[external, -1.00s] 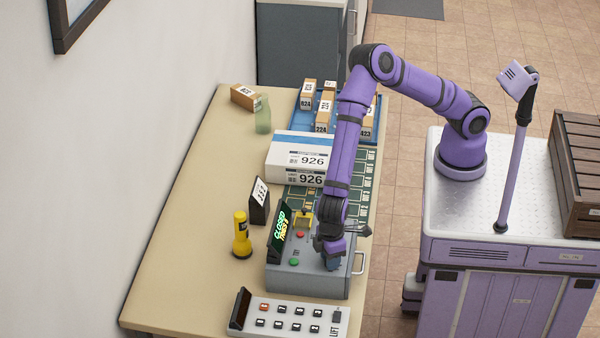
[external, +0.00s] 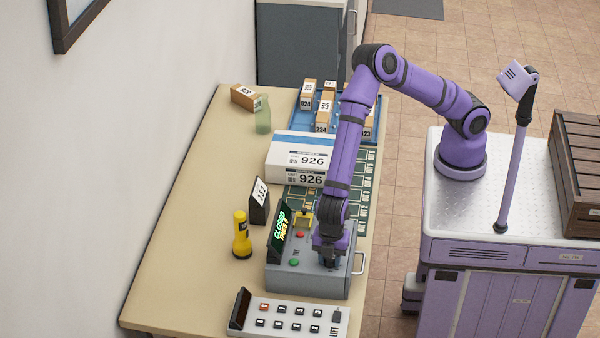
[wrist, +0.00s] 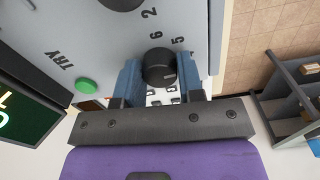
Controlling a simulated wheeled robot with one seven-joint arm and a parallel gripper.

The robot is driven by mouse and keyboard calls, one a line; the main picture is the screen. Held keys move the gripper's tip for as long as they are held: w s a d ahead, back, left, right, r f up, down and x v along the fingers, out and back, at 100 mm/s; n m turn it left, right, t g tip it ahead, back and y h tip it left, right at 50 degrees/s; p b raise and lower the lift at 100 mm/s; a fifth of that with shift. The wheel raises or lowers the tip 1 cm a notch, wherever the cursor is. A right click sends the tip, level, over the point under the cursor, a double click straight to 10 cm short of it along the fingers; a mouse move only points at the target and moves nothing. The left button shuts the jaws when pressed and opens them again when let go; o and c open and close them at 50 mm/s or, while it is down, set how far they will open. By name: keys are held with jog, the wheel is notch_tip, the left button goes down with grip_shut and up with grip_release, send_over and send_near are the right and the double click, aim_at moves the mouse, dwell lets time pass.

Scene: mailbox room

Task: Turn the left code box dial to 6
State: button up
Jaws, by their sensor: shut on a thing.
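The grey code box (external: 310,280) stands on the table below my arm. Its screen (external: 280,226) is lit with green letters, "CLOSED" among them. My gripper (external: 328,262) points down onto the box top. In the wrist view, its blue fingers stand on either side of a black round dial (wrist: 158,67) and are shut on it. The printed numbers 6, 2 and 5 show beside this dial. A second black dial (wrist: 122,3) is cut off at the top edge. A green button (wrist: 87,86) sits near the word TRY. I cannot tell the held dial's setting.
A keypad panel (external: 290,323) lies in front of the box. A yellow flashlight (external: 241,236) and a dark number card (external: 260,202) stand to its left. The table's left side (external: 180,250) is clear.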

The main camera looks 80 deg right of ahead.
jog(key=n, duration=1.1)
jog(key=shift+n, duration=2.1)
jog(key=o, duration=0.9)
notch_tip(320, 180, up, 11)
jog(key=shift+f, duration=0.1)
